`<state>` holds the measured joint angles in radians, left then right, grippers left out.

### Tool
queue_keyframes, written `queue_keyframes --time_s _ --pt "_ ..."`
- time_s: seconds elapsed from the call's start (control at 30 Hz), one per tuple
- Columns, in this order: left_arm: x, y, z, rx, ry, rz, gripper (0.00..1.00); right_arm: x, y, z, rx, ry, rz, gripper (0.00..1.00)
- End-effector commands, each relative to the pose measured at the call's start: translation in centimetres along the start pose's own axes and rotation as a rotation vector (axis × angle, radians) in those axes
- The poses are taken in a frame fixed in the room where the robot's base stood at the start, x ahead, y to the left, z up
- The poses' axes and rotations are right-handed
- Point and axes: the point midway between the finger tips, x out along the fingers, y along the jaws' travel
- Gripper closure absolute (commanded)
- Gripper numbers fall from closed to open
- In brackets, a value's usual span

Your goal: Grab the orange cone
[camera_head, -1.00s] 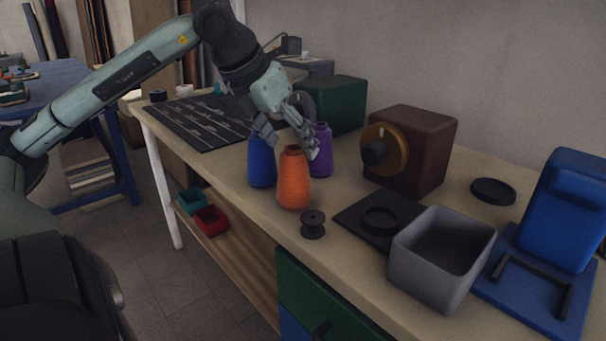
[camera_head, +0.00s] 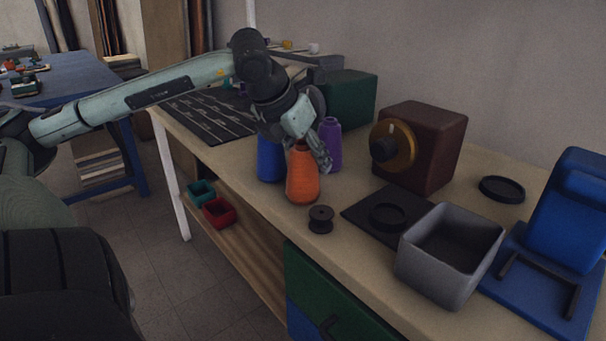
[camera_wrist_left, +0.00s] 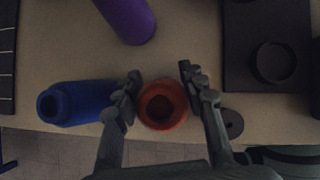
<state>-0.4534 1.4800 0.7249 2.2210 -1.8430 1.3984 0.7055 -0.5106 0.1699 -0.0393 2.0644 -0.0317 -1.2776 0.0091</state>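The orange cone (camera_head: 302,176) stands upright on the workbench, near its front edge. My left gripper (camera_head: 307,156) is low over the cone, with its fingers around the cone's upper part. In the left wrist view, the cone (camera_wrist_left: 162,104) shows from above between the two open fingers of the left gripper (camera_wrist_left: 160,84); small gaps seem to show on both sides. A blue cone (camera_head: 270,160) stands just left of the orange one, and a purple cone (camera_head: 331,146) stands behind it to the right. My right gripper is not in view.
A small black spool (camera_head: 320,220) stands right of the orange cone. A dark mat with a ring (camera_head: 389,216), a grey bin (camera_head: 441,269) and a brown box with a dial (camera_head: 433,139) are further right. The bench's front edge is close to the cone.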

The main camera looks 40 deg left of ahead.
Motion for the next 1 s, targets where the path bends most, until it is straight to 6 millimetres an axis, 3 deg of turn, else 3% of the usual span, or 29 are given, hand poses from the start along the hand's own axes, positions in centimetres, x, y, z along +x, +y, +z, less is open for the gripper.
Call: queue_keyframes --time_s 0.03,0.2,0.57,0.67,1.0 --pt "0.0 0.0 0.0 0.0 0.0 0.0 0.7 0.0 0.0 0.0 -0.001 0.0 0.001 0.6" --pt "0.0 0.0 0.0 0.0 0.0 0.0 0.9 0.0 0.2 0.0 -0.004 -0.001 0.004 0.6" --pt "-0.2 0.0 0.1 0.0 -0.001 0.0 0.91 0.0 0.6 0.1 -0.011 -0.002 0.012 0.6" --pt "-1.0 0.0 0.8 0.0 -0.006 0.0 0.91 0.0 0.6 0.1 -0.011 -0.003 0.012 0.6" --pt "-6.5 0.0 4.3 0.0 -0.005 0.002 0.91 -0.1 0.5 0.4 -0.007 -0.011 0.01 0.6"
